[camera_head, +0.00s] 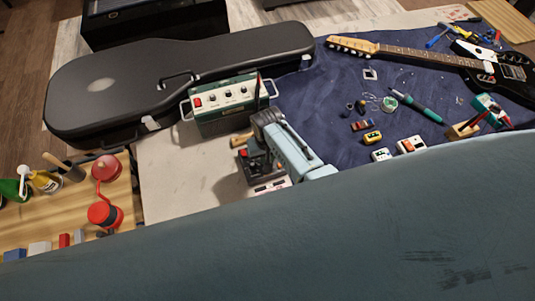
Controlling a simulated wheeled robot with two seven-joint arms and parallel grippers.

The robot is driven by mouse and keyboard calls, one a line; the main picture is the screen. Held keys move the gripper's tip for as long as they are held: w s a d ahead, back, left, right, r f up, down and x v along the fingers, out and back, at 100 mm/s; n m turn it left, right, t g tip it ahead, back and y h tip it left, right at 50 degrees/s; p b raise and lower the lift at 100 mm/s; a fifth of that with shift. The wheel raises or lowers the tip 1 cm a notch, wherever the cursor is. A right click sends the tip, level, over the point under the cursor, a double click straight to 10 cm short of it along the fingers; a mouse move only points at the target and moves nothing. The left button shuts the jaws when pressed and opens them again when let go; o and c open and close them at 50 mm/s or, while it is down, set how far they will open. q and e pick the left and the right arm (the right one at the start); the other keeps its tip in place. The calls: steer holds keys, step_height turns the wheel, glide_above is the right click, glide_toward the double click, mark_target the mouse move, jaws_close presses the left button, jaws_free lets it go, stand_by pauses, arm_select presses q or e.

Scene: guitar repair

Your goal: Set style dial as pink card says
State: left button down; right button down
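A green amplifier (225,106) with a pale panel, a red switch and several dark knobs stands in front of the guitar case. I cannot read its labels or tell which knob is the style dial. A dark box with a red button (243,153) sits just in front of it. A light-blue and grey arm end (290,150), which appears to be my right one, reaches over this box and partly hides it; its fingertips cannot be made out. A pale card-like strip with reddish marks (270,187) lies below the box; I cannot tell whether it is the pink card. My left gripper is not visible.
A black guitar case (150,85) lies behind. A dark blue cloth (325,105) holds an electric guitar (430,55), a teal soldering-iron-like tool (415,105) and several small pedals. A wooden surface with red objects (103,213) is at left. A large blue-grey surface blocks the foreground.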

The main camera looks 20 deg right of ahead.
steer(key=shift+m+p, duration=0.3)
steer(key=shift+m, duration=0.7)
steer(key=c, duration=1.4)
jaws_free()
steer(key=shift+o, duration=0.2)
step_height(320, 180, up, 13)
steer(key=p, duration=0.3)
steer(key=shift+r, duration=0.2)
